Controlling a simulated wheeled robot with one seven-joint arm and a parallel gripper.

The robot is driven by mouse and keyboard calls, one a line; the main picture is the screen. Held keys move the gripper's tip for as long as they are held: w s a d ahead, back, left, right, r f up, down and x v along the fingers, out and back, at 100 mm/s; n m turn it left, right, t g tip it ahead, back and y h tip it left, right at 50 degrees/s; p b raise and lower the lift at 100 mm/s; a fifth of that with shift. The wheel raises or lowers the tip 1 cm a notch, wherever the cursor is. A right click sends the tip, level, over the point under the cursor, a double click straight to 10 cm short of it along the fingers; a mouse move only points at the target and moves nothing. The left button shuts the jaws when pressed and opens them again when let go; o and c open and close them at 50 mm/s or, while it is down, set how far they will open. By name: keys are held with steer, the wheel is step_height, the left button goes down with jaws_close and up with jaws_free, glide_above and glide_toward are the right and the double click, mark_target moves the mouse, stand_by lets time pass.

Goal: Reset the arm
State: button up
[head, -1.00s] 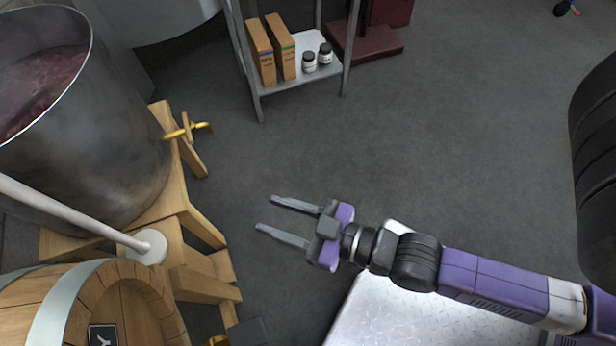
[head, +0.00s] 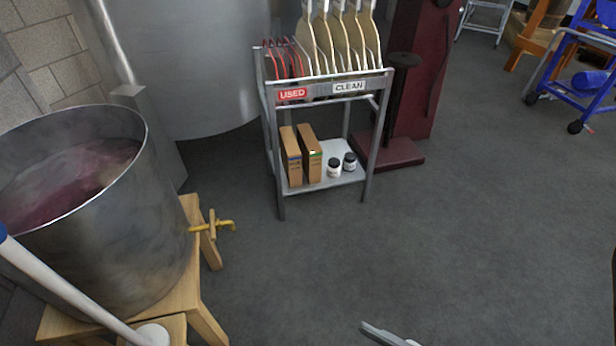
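Only a grey fingertip of my gripper (head: 385,334) shows at the bottom edge of the head view, right of the middle. The rest of my gripper and my arm are out of the picture. The visible finger is over bare floor with no object beside it. The second finger is hidden below the frame, so the gap between the fingers cannot be seen.
A steel vat (head: 150,235) of dark red liquid stands on a wooden stand (head: 190,285) at left, near a yellow tap (head: 225,226). A metal rack (head: 281,203) holds paddles, boxes and jars. A blue cart (head: 575,105) is at right. The middle floor is clear.

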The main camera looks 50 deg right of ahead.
step_height(320, 180, up, 22)
steer(key=p, duration=2.1)
steer(key=shift+c, duration=0.4)
